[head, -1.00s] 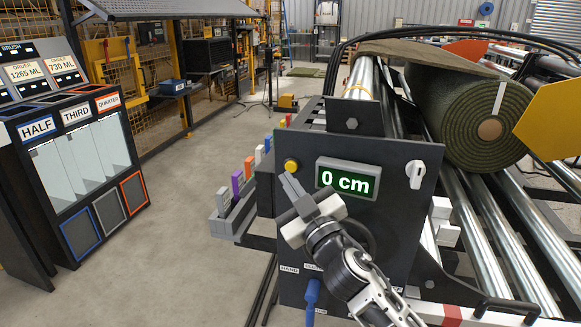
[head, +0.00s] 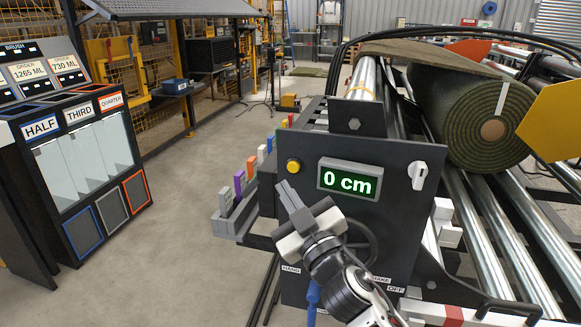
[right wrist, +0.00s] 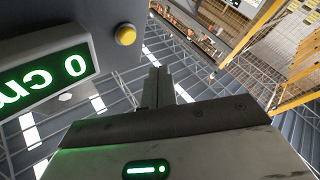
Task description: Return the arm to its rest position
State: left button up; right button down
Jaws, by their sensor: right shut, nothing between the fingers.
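My right gripper (head: 289,194) is shut and empty in front of the dark control panel (head: 405,225), below and apart from the yellow button (head: 293,166). In the right wrist view its closed fingers (right wrist: 158,85) point up the picture, with the yellow button (right wrist: 125,35) to their upper left. The green display (head: 349,180) reads 0 cm; it also shows, turned over, in the right wrist view (right wrist: 45,80). My right arm comes in from the bottom and hides part of the panel's handwheel. My left gripper is not in view.
A green turf roll (head: 480,115) lies on the machine's metal rollers (head: 500,235) at the right. A white knob (head: 419,174) sits on the panel. Coloured blocks stand in a grey rack (head: 233,222) left of the panel. A labelled cabinet (head: 75,175) stands at the left, with open floor between.

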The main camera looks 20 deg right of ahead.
pick_arm(q)
jog(key=p, duration=0.2)
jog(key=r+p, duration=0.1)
jog(key=p, duration=0.1)
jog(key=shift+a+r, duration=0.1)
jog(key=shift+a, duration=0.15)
pick_arm(e)
jog(key=s+a+f+m+g, duration=0.2)
jog(key=s+f+m+g, duration=0.3)
jog(key=s+f, duration=1.7)
jog(key=f+g, duration=0.1)
jog(key=g, duration=0.4)
jog(key=shift+g, duration=0.3)
jog(key=shift+s, duration=0.1)
